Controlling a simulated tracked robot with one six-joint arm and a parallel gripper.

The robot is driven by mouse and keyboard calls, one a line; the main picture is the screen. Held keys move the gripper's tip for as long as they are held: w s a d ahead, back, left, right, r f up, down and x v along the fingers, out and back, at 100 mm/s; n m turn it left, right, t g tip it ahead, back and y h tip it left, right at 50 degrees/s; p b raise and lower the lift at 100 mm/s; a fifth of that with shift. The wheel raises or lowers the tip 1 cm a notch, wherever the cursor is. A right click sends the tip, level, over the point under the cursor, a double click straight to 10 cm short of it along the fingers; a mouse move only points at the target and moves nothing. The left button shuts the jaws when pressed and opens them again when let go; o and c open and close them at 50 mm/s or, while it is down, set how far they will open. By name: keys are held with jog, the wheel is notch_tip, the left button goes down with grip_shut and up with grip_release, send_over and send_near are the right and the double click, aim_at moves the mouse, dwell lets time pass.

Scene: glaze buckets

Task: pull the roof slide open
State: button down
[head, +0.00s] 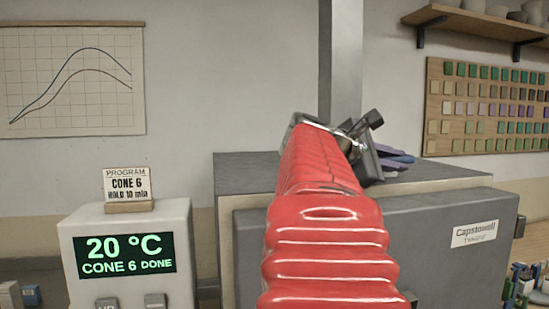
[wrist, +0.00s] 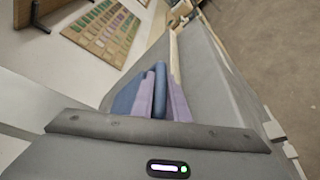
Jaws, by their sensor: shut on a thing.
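The grey kiln (head: 365,245) stands in front of me in the head view, and its flat top (head: 245,172) shows behind the raised front. My red ribbed arm reaches over it and covers much of the top. My gripper (head: 366,152) is at the top, partly hidden behind the sleeve. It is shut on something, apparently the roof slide. The wrist view looks along the grey kiln top (wrist: 215,75), with my gripper housing (wrist: 160,135) across the bottom.
A grey post (head: 340,60) rises behind. A controller (head: 125,250) reading 20 °C and "CONE 6 DONE" stands left.

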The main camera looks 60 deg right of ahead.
jog(key=shift+s+a+f, duration=0.1)
jog(key=shift+s+a, duration=0.15)
jog(key=shift+s, duration=0.05)
jog(key=c, duration=2)
grip_release()
jog(key=shift+w+a, duration=0.1)
jog(key=v, duration=1.3)
jog(key=shift+w+a, duration=0.15)
jog(key=shift+a, duration=0.05)
